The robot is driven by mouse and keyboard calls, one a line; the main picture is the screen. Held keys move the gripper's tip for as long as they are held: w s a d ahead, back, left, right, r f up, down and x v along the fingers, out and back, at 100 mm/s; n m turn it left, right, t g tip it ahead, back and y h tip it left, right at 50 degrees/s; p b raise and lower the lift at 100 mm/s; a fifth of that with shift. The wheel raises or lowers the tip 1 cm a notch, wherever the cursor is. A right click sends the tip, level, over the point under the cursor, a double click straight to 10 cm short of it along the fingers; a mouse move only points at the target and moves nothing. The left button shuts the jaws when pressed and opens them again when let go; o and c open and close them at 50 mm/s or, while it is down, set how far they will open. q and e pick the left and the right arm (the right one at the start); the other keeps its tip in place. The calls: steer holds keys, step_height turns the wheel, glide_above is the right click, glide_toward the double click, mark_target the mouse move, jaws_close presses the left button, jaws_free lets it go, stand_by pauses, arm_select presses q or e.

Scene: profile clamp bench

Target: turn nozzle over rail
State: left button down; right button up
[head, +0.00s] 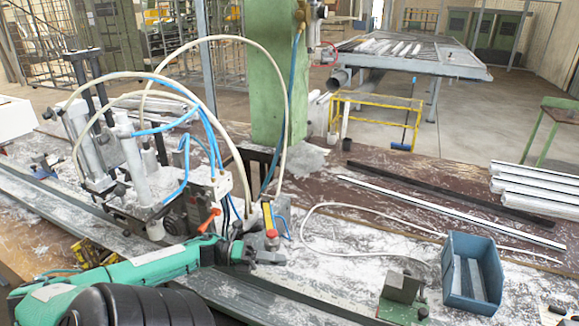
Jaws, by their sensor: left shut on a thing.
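My left arm comes in from the lower left, with a green sleeve and a dark end. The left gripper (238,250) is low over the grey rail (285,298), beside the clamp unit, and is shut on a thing. The held thing, taken as the nozzle, is mostly hidden by the dark gripper, so its shape and tilt cannot be told. The long grey rail runs along the bench from the left to the front middle, partly covered by my arm. My right gripper is not in view.
The pneumatic clamp unit (160,190), with looping hoses, stands left of centre. A red button (271,234) is close right of the gripper. A blue bin (472,275) and a green-based block (403,288) stand at right. A pale hose (370,212) crosses the dusty bench.

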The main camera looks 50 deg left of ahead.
arm_select(q)
steer(key=shift+s+a+m+g+h, duration=0.3)
steer(key=shift+s+a+g+h, duration=0.15)
steer(key=shift+s, duration=0.25)
steer(key=c, duration=1.2)
jaws_free()
steer(key=shift+o, duration=0.2)
steer(key=b+v, duration=0.4)
steer(key=v, duration=0.9)
steer(key=shift+s+a+b, duration=0.25)
steer(key=shift+a+b, duration=0.05)
steer(key=shift+a, duration=0.05)
